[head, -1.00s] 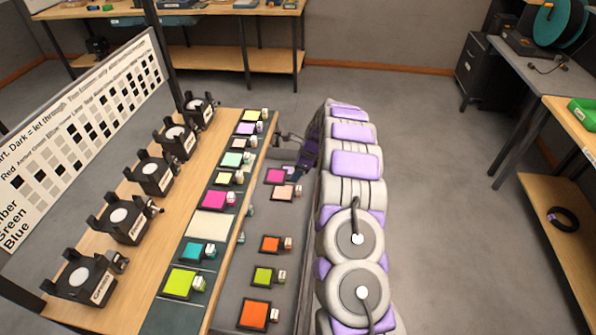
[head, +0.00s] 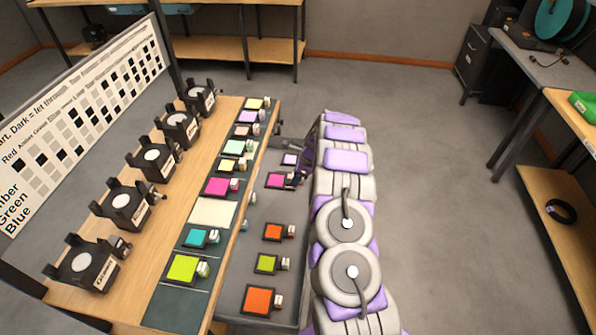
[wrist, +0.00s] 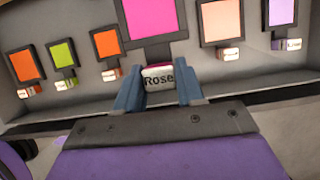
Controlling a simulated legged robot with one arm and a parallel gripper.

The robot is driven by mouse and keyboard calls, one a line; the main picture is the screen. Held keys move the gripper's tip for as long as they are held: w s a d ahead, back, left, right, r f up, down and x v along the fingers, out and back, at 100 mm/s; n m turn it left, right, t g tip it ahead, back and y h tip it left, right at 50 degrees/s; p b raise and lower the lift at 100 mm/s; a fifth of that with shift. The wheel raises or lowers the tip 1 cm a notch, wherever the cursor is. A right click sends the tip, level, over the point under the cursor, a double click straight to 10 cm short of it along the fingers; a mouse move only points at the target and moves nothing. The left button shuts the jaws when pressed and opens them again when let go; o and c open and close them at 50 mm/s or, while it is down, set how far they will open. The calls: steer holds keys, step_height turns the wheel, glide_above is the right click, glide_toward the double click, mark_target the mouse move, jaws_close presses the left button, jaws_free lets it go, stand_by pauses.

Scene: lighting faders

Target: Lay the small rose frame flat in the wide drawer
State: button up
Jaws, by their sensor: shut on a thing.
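The small rose frame, a magenta square in a dark border (head: 276,181), is over the wide drawer (head: 250,205) in the head view. In the wrist view the magenta frame (wrist: 150,18) looks larger and nearer than its neighbours, and its white tab (wrist: 158,78) reads "Rose". My gripper (wrist: 158,90) is shut on that tab, one finger on each side. In the head view my gripper (head: 298,179) is small at the drawer's right side. I cannot tell whether the frame touches the drawer floor.
Drawer neighbours include orange (head: 273,231), lime (head: 266,263) and lavender (head: 290,159) frames; a peach one (wrist: 221,22) shows only in the wrist view. A larger magenta frame (head: 217,187) lies in the row on the wooden bench (head: 150,215). Black lamp stands (head: 125,205) line the bench.

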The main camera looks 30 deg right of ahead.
steer(key=shift+f, duration=0.5)
steer(key=shift+d+f+b, duration=0.2)
steer(key=shift+f+b, duration=0.05)
steer(key=shift+f, duration=1.55)
steer(key=shift+d+f+b, duration=0.15)
steer(key=shift+f+b, duration=0.1)
steer(key=shift+f, duration=1.55)
steer(key=shift+d+f+b, duration=0.2)
steer(key=shift+f+b, duration=0.05)
steer(key=shift+f, duration=1.55)
steer(key=shift+a+f, duration=0.25)
steer(key=shift+f, duration=0.4)
steer(key=shift+d, duration=0.15)
steer(key=shift+f+b, duration=0.5)
steer(key=shift+f, duration=0.7)
